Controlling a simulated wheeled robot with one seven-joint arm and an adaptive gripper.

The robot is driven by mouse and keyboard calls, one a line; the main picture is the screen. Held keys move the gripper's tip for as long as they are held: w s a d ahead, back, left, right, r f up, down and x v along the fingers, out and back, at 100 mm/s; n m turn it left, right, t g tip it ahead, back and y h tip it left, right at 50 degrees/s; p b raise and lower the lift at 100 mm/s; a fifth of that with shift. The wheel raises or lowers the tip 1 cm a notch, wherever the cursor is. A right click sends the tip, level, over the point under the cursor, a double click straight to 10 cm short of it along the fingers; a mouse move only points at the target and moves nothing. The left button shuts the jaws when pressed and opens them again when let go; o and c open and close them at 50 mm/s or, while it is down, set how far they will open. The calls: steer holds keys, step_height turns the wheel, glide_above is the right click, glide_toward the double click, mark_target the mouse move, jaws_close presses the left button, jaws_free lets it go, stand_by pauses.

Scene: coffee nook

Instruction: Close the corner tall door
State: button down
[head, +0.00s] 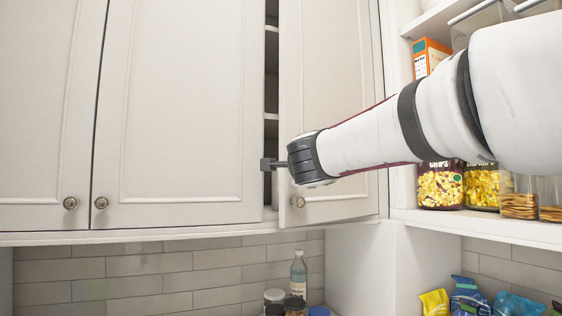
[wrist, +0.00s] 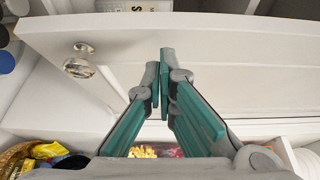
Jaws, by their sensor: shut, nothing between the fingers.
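The corner tall door (head: 325,95) is a white panelled cabinet door, standing ajar with a dark gap and shelves showing along its left edge. Its round metal knob (head: 298,201) is near the lower left corner. My gripper (head: 267,164) is shut and empty, at the door's free edge in the head view, above the knob. In the wrist view the door (wrist: 240,70) lies across the picture with its knob (wrist: 78,68) left of the closed fingertips (wrist: 165,62). I cannot tell whether the fingers touch the door.
Two closed white doors (head: 180,110) stand to the left. Open shelves on the right hold snack jars (head: 440,190) and an orange box (head: 430,56). Below, a bottle (head: 299,272), dark jars and colourful bags (head: 470,296) stand by the tiled wall. My arm crosses from the right.

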mark_target(280, 169)
steer(key=w+a+p, duration=0.2)
steer(key=w+a, duration=0.2)
steer(key=w, duration=0.2)
steer(key=shift+a, duration=0.35)
steer(key=shift+w, duration=0.1)
steer(key=shift+d, duration=0.1)
